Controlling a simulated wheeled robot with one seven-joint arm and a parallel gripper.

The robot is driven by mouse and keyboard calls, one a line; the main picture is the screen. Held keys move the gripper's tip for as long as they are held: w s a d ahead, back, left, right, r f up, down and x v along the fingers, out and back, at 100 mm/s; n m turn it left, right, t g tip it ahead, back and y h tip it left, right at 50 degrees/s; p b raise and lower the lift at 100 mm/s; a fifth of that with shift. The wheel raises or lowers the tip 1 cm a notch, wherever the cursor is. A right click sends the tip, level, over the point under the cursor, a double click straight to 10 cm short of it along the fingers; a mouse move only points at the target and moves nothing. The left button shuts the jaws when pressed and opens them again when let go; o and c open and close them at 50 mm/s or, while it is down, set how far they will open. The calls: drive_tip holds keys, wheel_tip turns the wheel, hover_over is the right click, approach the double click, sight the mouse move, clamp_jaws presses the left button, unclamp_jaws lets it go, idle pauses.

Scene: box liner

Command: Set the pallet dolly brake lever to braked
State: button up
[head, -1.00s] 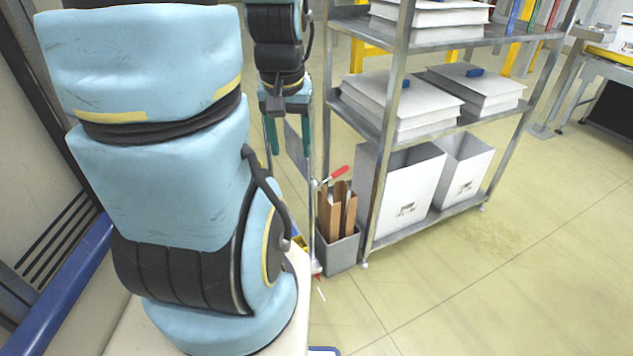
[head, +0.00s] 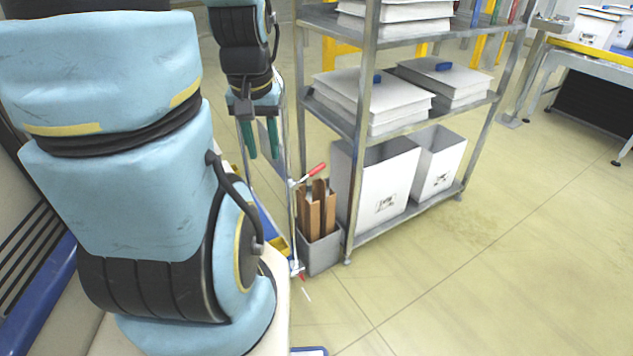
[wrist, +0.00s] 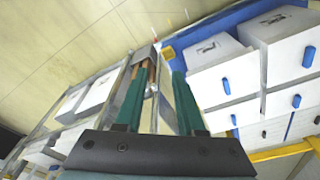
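The lever with a red grip (head: 315,171) tilts up and to the right on a pale upright post in the head view, just above a grey bin. It appears to be the brake lever. The blue and yellow pallet dolly (head: 270,225) shows only partly behind my arm. My gripper (head: 261,155) points down, to the left of the red grip and slightly above it, apart from it. Its two teal fingers are spread with nothing between them; the wrist view shows them spread too (wrist: 158,85). I cannot make out the red grip in the wrist view.
The grey bin (head: 321,252) with brown cardboard pieces stands beside the post. A metal shelf rack (head: 360,130) with white boxes is close on the right. White boxes with blue handles (wrist: 225,85) fill the wrist view's right. Floor (head: 480,270) at front right is clear.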

drive_tip(key=f+b, duration=0.8)
drive_tip(key=f, duration=0.1)
drive_tip(key=shift+w, duration=0.2)
clamp_jaws()
drive_tip(key=w+a+f+m+g+y+b, duration=0.1)
drive_tip(key=w+f+m+g+y+b, duration=0.2)
drive_tip(key=f+b, duration=1.25)
drive_tip(key=w+f+m+y+b, duration=0.35)
drive_tip(key=f+b, duration=0.85)
drive_tip(key=f, duration=0.6)
drive_tip(key=w+d+f+m+t+y, duration=0.1)
drive_tip(key=w+d+m+t+y, duration=0.3)
drive_tip(key=w, duration=0.3)
drive_tip(key=w+d+m+t+y, duration=0.1)
drive_tip(key=w+m+t+y, duration=0.1)
drive_tip(key=w+m+y, duration=0.35)
drive_tip(key=w+d+m+t, duration=0.2)
drive_tip(key=d+m+t, duration=0.1)
drive_tip(key=d+t, duration=0.4)
drive_tip(key=w+d+m+t, duration=0.3)
drive_tip(key=d+t, duration=0.4)
drive_tip(key=d, duration=0.4)
